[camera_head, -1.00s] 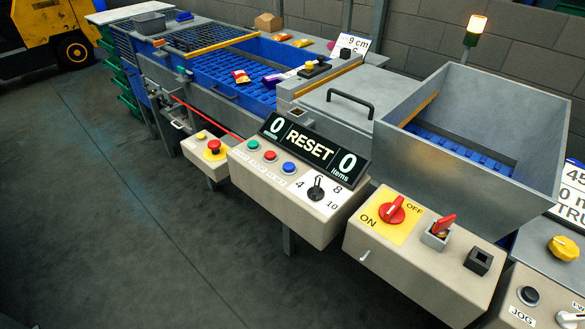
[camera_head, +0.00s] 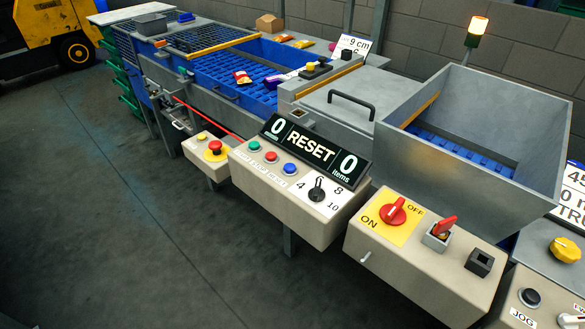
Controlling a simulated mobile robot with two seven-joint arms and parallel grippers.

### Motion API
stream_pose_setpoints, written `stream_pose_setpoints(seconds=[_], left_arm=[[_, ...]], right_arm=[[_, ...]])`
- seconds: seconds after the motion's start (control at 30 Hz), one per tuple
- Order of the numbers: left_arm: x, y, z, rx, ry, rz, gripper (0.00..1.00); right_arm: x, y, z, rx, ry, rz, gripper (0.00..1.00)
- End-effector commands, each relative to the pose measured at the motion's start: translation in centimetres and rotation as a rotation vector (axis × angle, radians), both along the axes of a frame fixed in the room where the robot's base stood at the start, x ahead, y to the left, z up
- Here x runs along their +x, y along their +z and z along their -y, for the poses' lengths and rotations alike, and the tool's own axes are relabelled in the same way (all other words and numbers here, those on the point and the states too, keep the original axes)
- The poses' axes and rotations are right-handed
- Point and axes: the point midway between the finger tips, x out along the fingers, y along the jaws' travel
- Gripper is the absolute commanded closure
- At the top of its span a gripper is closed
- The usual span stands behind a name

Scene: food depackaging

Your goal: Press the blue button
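The blue button (camera_head: 289,169) is on the sloped top of a beige control box (camera_head: 290,205) near the middle of the view. It is the rightmost of three buttons in a row, beside a red button (camera_head: 271,156) and a green button (camera_head: 254,145). A black display (camera_head: 311,148) above them reads "RESET" with a 0 on each side. A black rotary knob (camera_head: 316,190) sits to the right of the blue button. Neither of my grippers is in view, and nothing covers the blue button.
A second box to the right carries a red ON/OFF switch (camera_head: 393,210). A small box at left has a red emergency button (camera_head: 214,147). Behind are a blue conveyor (camera_head: 215,74) and a grey hopper (camera_head: 475,125). The floor (camera_head: 150,220) in front is clear.

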Motion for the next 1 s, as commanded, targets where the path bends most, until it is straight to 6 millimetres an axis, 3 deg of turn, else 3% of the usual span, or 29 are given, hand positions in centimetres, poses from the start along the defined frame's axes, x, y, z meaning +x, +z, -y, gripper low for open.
stream_pose_setpoints(seconds=[0.4,1.0], left_arm=[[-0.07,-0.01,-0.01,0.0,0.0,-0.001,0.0],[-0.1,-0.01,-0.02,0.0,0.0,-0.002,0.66]], right_arm=[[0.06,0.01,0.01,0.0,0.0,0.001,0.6],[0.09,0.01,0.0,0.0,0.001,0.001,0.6]])
